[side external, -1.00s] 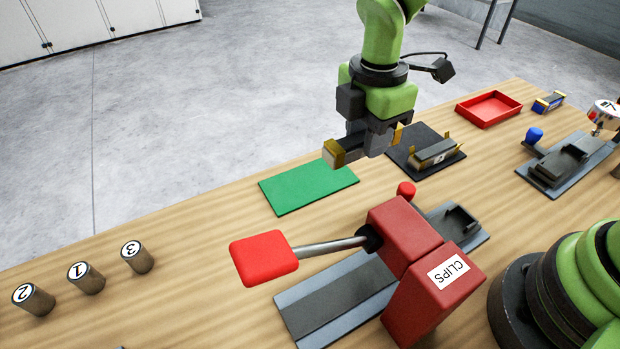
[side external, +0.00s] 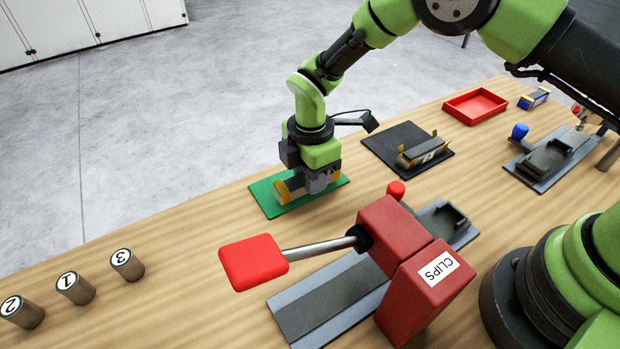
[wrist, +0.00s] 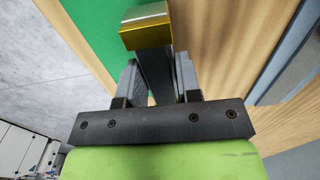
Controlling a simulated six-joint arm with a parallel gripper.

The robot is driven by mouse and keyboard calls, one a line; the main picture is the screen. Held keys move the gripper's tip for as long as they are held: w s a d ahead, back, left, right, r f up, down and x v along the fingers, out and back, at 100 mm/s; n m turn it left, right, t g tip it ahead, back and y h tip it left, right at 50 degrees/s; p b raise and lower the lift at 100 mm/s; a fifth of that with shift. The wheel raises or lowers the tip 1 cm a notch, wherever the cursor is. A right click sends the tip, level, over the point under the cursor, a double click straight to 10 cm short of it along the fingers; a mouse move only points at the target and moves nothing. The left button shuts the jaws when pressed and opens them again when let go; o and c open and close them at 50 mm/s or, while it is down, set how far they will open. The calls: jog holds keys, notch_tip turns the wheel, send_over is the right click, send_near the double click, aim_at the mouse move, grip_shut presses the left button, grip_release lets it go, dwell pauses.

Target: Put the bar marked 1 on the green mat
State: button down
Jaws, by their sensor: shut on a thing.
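The green mat (side external: 268,203) lies flat on the wooden table; it also shows at the upper left of the wrist view (wrist: 92,15). My gripper (side external: 316,183) is low over it, shut on a dark bar with brass-yellow ends (side external: 283,192). In the wrist view the bar (wrist: 155,75) sits between my two fingers (wrist: 158,82), its near yellow end sticking out. The bar's mark is hidden, and I cannot tell whether it touches the mat.
A second yellow-ended bar (side external: 424,153) lies on a black mat (side external: 384,140). Behind are a red tray (side external: 448,106) and a blue-and-yellow bar (side external: 534,98). A red CLIPS press (side external: 425,290) with a long lever stands in front. Numbered cylinders (side external: 75,288) stand at left.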

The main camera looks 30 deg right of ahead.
jog(key=shift+f, duration=0.8)
jog(key=shift+f, duration=0.15)
jog(key=c, duration=0.8)
grip_release()
notch_tip(320, 180, up, 13)
jog(key=shift+f, duration=0.2)
